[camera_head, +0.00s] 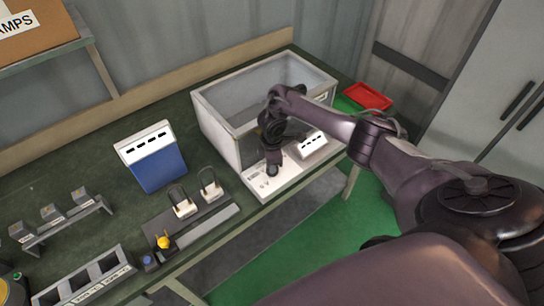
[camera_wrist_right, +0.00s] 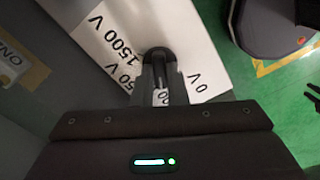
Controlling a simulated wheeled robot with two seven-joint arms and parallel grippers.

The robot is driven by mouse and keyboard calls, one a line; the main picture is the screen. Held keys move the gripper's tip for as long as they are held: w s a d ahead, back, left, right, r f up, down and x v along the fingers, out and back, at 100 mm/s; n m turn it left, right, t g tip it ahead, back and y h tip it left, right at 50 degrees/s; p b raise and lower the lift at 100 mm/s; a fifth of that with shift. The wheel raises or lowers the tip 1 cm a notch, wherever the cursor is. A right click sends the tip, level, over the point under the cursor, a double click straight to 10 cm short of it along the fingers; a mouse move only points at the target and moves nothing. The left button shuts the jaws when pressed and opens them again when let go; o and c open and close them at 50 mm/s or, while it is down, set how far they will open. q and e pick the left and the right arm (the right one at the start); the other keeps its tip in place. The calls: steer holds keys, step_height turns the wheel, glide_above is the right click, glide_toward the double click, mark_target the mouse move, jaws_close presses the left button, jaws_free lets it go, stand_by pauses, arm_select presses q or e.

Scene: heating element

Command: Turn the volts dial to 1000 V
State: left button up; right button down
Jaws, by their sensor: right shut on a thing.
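The white dial panel (camera_head: 288,185) lies at the table's front edge, before the grey open box. My right gripper (camera_head: 273,160) reaches down over it. In the right wrist view, my right gripper (camera_wrist_right: 160,85) is shut on the black volts dial (camera_wrist_right: 157,54), its fingers on either side. Labels on the white panel (camera_wrist_right: 185,25) read "1500 V", a partly hidden "50 V" and "0 V". Part of another label ending in zeros shows between the fingers. The dial's pointer and exact setting cannot be told. My left gripper is not in view.
The grey box (camera_head: 215,122) stands close behind the panel. A white block with dark slots (camera_head: 313,143) is right of my gripper. A blue and white unit (camera_head: 155,160), switches (camera_head: 183,207) and a yellow knob (camera_head: 163,242) are to the left. A red tray (camera_head: 368,96) lies behind.

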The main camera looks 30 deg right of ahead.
steer(key=c, duration=1.4)
jaws_free()
steer(key=shift+c, duration=0.2)
step_height(320, 180, up, 5)
steer(key=shift+d+r+b, duration=0.1)
steer(key=shift+r+b, duration=0.1)
steer(key=shift+b, duration=0.2)
steer(key=shift+r+p, duration=0.6)
steer(key=shift+r, duration=0.65)
steer(key=shift+s+f, duration=0.1)
steer(key=shift+f, duration=0.05)
